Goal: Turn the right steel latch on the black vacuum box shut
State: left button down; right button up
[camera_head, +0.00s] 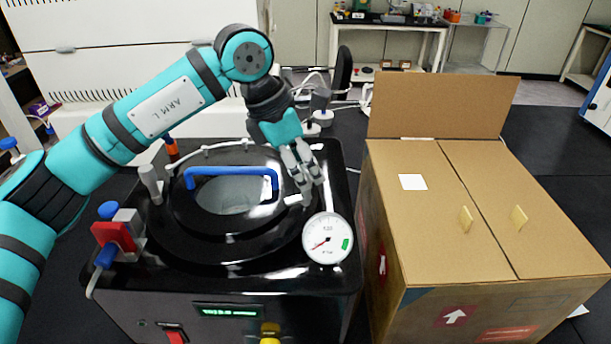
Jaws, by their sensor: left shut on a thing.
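The black vacuum box (250,267) stands at the lower left of the head view. Its round lid has a window and a blue handle (230,172). My left gripper (304,192) points down at the right side of the lid and is shut on the right steel latch (294,200). The fingers hide most of that latch, so its exact angle cannot be told. Another steel latch (150,184) stands on the left side of the lid. My right gripper is out of view.
A white dial gauge (327,238) sits just in front of my left gripper. A large cardboard box (430,222) with a raised back flap stands close on the right. A red-and-blue valve (114,237) is at the vacuum box's left edge.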

pick_arm(q)
jog(key=m+g, duration=0.1)
jog(key=m, duration=0.2)
jog(key=shift+m, duration=0.3)
jog(key=shift+m+g, duration=0.9)
jog(key=shift+m, duration=0.8)
jog(key=c, duration=1.1)
grip_release()
jog(key=shift+r, duration=0.1)
jog(key=v, duration=1.1)
jog(key=shift+r, duration=0.4)
